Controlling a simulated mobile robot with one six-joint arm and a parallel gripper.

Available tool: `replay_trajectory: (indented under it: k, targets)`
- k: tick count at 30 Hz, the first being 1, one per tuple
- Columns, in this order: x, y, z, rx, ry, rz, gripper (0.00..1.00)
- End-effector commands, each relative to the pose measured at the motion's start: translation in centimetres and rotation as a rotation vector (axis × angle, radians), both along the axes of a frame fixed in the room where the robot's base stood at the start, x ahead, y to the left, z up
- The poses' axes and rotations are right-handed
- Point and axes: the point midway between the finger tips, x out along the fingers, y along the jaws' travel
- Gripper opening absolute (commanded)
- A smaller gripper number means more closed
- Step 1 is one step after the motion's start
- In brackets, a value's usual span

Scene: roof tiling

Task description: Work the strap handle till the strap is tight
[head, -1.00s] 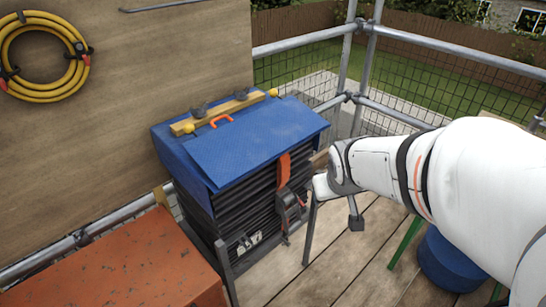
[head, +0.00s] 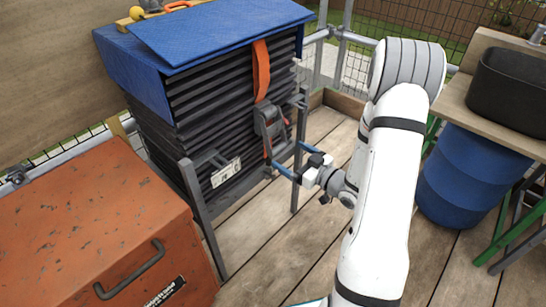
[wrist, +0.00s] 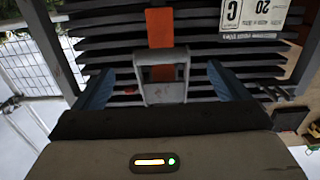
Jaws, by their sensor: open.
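An orange strap (head: 261,70) runs down the front of a stack of dark tiles (head: 215,105) from under the blue cover. A grey ratchet with its handle (head: 270,125) sits on the strap at the stack's front. My gripper (head: 291,160) is open, its blue fingers pointing at the stack beside the ratchet's lower end. In the wrist view, the grey handle frame (wrist: 163,80) shows between my two spread fingers, with a gap on each side. The strap (wrist: 160,28) runs on beyond it.
Grey posts (head: 195,205) stand at the stack's front corners, one close to my gripper. An orange-red metal box (head: 100,240) is at left. A blue barrel (head: 470,175) and a bench with a black tub (head: 510,85) stand at right. Deck boards between are clear.

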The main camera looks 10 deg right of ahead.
Motion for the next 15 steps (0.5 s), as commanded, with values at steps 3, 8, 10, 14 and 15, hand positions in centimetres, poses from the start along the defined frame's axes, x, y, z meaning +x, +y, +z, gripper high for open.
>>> replay_trajectory:
  k: [3, 8, 10, 14, 15]
  targets:
    - [0.0, 0.3, -0.6, 0.028, -0.016, 0.013, 0.95]
    - [1.7, 1.6, -0.5, 0.028, -0.020, 0.016, 0.95]
    - [2.7, 2.3, -0.5, 0.028, -0.021, 0.016, 0.95]
    - [4.3, 3.5, -0.5, 0.028, -0.021, 0.015, 0.95]
    - [4.7, 3.7, -0.5, 0.026, -0.019, 0.015, 0.95]
